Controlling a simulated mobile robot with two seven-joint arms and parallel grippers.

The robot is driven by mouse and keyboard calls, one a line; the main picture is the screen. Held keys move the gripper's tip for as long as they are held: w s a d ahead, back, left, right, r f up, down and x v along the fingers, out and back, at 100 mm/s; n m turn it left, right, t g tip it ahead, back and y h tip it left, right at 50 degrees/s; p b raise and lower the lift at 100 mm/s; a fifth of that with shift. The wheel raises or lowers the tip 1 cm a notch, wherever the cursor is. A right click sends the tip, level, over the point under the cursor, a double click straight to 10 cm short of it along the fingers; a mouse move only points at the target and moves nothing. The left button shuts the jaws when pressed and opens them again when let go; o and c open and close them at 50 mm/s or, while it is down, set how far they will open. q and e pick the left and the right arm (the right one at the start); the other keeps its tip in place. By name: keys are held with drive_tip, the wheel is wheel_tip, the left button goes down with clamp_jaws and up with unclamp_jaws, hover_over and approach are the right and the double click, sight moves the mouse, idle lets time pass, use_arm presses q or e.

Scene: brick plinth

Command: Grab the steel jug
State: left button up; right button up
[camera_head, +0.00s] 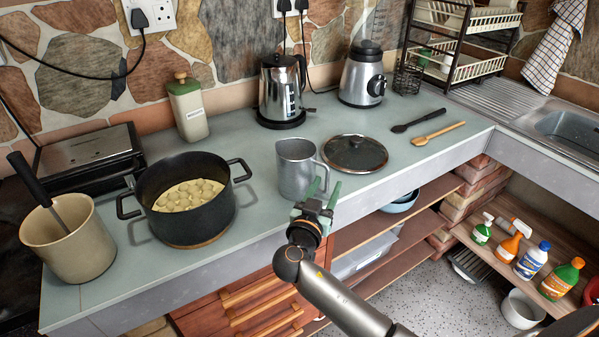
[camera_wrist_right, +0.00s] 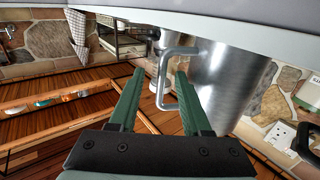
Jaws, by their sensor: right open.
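The steel jug (camera_head: 297,171) stands upright on the counter near its front edge, with its handle on the right side. In the right wrist view the jug's shiny body (camera_wrist_right: 228,80) fills the right, and its handle (camera_wrist_right: 161,85) shows between my fingers. My right gripper (camera_head: 318,190) is open at the handle side of the jug; its green fingers (camera_wrist_right: 160,75) appear on both sides of the handle. I cannot tell whether they touch it. My left gripper is not in view.
A glass pan lid (camera_head: 354,154) lies just right of the jug. A black pot (camera_head: 186,205) stands to the left, and an electric kettle (camera_head: 281,88) and blender (camera_head: 361,75) stand behind. Wooden and black spoons (camera_head: 438,133) lie further right. The counter between pot and jug is clear.

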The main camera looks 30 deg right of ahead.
drive_tip(key=p+x, duration=0.1)
drive_tip(key=x, duration=0.2)
drive_tip(key=shift+w+d, duration=0.2)
drive_tip(key=shift+w, duration=0.1)
drive_tip(key=shift+w+d+f, duration=0.1)
drive_tip(key=shift+w+d, duration=0.35)
drive_tip(key=shift+c, duration=0.2)
clamp_jaws()
idle(0.6)
